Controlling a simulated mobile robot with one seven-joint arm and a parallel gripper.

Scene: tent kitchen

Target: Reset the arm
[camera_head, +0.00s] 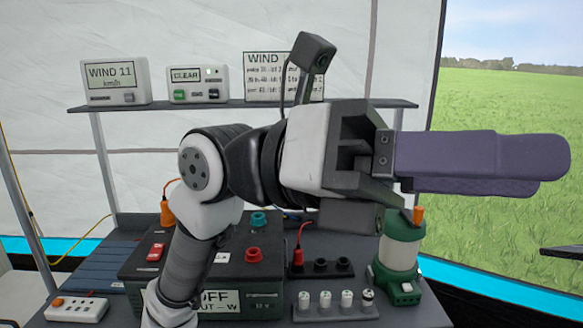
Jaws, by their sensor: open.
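My arm rises from the bottom of the head view and bends right at its elbow. My gripper (552,172) is held up in the air at the right, with its long purple fingers pointing right. The fingers are seen from the side and overlap, one slightly below the other. The gripper is open, and nothing shows between the fingers. It is above and in front of the green lantern (397,255), apart from the table. The arm hides part of the table and shelf behind it.
A shelf (390,104) at the back bears a wind display (115,80), a clear box (197,84) and a wind sign (262,77). A dark battery box (265,280), a socket strip (320,268), a rack of small cylinders (335,309) and a white switch box (75,309) stand below. Open air lies right.

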